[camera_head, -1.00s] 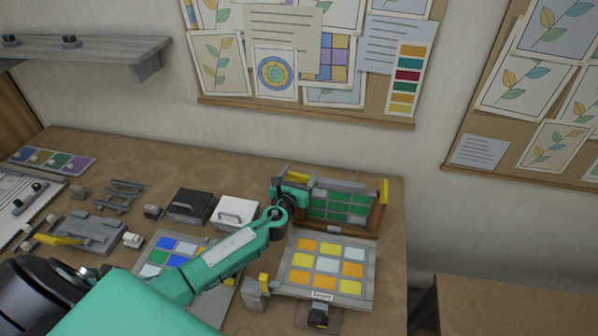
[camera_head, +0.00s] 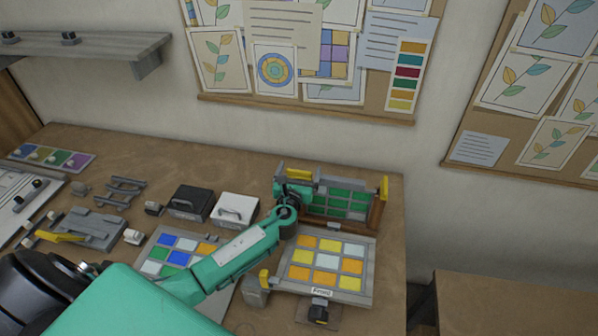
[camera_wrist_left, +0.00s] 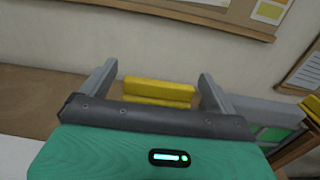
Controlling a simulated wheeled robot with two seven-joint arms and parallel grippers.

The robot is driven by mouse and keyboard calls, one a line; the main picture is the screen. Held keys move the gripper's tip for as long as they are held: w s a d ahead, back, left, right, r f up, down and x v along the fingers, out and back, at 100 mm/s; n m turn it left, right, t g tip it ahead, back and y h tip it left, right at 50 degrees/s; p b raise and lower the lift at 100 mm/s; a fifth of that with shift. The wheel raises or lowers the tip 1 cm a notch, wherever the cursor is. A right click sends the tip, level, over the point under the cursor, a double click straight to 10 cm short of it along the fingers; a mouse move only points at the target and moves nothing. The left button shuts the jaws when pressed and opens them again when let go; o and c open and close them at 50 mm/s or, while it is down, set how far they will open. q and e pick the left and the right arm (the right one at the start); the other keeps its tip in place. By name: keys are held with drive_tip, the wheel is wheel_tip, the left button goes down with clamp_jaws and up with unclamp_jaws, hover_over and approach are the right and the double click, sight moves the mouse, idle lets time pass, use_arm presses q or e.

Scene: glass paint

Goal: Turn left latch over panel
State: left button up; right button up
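The green-tiled panel (camera_head: 348,201) stands upright in a wooden frame at the back right of the bench. The left latch is a yellow bar (camera_head: 299,173) at the frame's upper left; it also shows in the left wrist view (camera_wrist_left: 158,91), lying crosswise. The right latch (camera_head: 384,188) is yellow and stands upright at the frame's right end. My left gripper (camera_head: 303,175) is at the left latch. In the wrist view its two grey fingers (camera_wrist_left: 158,85) are apart, one on each side of the yellow bar, with gaps visible. My right gripper is not in view.
A panel of orange and yellow tiles (camera_head: 326,267) lies in front of the frame. A blue-tiled panel (camera_head: 170,258) lies partly under my left arm. Black (camera_head: 189,203) and white (camera_head: 235,208) boxes stand left of the frame. The wall is close behind.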

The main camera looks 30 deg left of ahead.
sight(299, 171)
use_arm(q)
drive_tip(key=shift+r, duration=0.1)
wheel_tip(299, 171, up, 20)
drive_tip(key=b, duration=0.2)
drive_tip(key=shift+b, duration=0.35)
drive_tip(key=shift+f, duration=0.2)
idle(0.4)
